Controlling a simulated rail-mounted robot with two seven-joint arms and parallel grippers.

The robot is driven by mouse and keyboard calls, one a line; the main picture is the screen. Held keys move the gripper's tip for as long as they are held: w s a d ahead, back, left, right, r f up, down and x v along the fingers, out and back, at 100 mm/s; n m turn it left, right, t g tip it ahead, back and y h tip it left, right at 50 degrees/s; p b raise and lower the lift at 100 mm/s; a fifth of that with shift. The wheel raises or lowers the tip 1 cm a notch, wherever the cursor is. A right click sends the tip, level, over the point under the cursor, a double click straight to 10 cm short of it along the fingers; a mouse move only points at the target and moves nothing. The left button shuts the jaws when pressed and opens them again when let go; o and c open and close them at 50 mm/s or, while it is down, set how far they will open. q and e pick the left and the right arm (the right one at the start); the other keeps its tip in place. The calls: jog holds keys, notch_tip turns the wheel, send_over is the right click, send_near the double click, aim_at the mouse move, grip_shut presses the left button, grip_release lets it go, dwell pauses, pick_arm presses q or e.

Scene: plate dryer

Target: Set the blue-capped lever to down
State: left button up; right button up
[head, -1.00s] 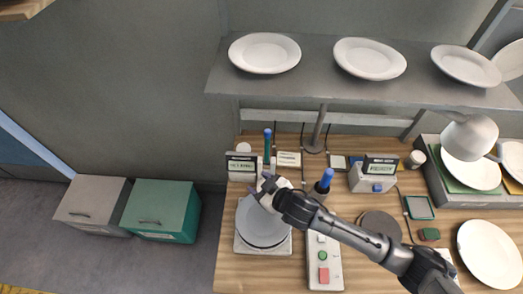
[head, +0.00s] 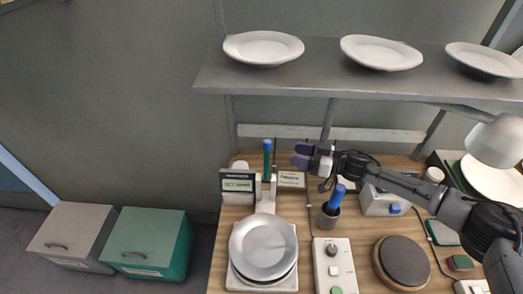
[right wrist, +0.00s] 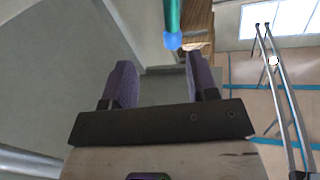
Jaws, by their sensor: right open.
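The blue-capped lever (head: 267,158) is a green upright rod with a blue cap at the back left of the wooden table. It also shows in the right wrist view (right wrist: 173,32), its blue cap beyond the fingertips and nearer the right finger. My right gripper (head: 301,155) is beside the lever, to its right in the head view, at about the cap's height. Its purple fingers are open, with nothing between them (right wrist: 158,75), and look apart from the lever. The lever's foot is partly hidden behind the plate stand. My left gripper is not in view.
A plate (head: 263,246) lies on a white stand in front of the lever, beside a small display (head: 239,183). A dark cup with a blue-topped object (head: 331,213) stands below my right arm. A shelf (head: 320,82) with several plates hangs above.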

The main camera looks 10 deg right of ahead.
aim_at(267, 163)
jog(key=w+a+y, duration=0.1)
jog(key=w+a, duration=0.3)
jog(key=a, duration=0.6)
jog(key=shift+w+a+g+b, duration=0.25)
jog(key=shift+a+g+b, duration=0.05)
jog(key=shift+a+g, duration=0.1)
jog(key=shift+r, duration=0.1)
jog(key=shift+c, duration=0.4)
grip_shut()
